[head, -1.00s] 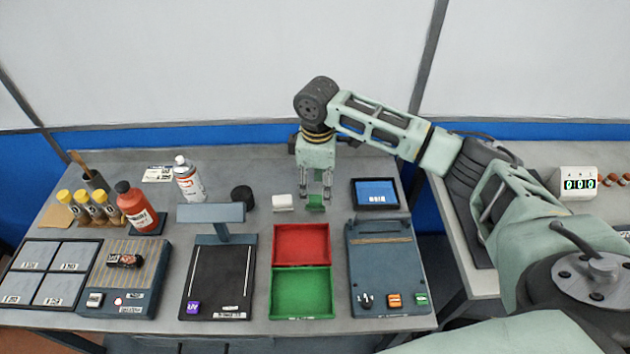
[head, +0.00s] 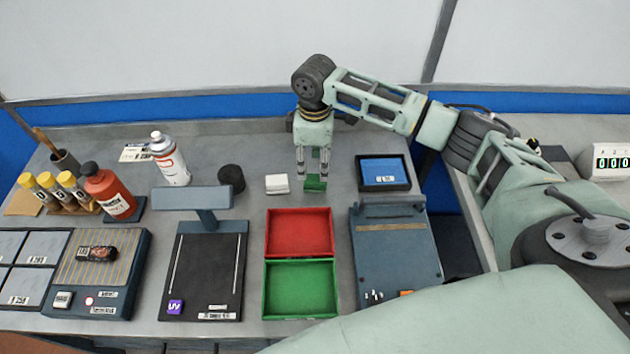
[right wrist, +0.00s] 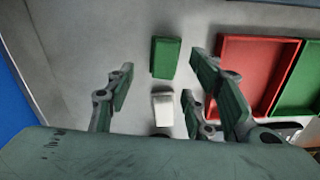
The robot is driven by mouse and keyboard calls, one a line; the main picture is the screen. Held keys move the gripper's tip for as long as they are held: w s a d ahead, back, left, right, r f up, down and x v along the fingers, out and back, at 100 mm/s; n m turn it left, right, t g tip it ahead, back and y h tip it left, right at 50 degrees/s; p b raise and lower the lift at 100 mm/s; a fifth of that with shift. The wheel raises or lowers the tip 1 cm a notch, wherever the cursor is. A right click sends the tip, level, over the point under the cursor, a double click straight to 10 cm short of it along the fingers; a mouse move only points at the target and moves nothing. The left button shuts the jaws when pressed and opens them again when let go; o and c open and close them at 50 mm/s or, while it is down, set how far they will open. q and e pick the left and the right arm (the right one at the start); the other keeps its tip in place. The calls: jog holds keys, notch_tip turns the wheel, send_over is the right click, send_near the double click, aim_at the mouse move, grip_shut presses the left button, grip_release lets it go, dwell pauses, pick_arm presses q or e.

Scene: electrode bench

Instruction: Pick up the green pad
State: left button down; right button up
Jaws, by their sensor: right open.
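The green pad (head: 315,184) is a small block on the grey bench behind the red tray. In the head view my right gripper (head: 312,168) points down at the pad, open, and its fingers partly cover it. In the right wrist view the whole green pad (right wrist: 165,58) shows between and just beyond the open fingertips (right wrist: 162,80). Nothing is held. From these views I cannot tell how high the fingertips are above the bench. My left gripper is not in view.
A white pad (head: 277,184) lies just left of the green one. A red tray (head: 299,210) and green tray (head: 300,317) stand in front. A blue-screened device (head: 384,173) is to the right, and a black round item (head: 231,179) to the left.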

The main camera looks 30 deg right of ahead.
aim_at(315, 178)
jog(key=shift+s+f, duration=0.2)
jog(key=shift+f, duration=0.2)
jog(key=f, duration=0.2)
jog(key=f+p, duration=0.1)
jog(key=f, duration=0.1)
jog(key=shift+s+a+f, duration=0.1)
jog(key=shift+s+f, duration=0.1)
jog(key=shift+f, duration=0.2)
jog(key=shift+c, duration=0.6)
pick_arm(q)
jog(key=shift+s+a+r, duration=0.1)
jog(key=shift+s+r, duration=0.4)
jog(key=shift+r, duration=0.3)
pick_arm(e)
grip_shut()
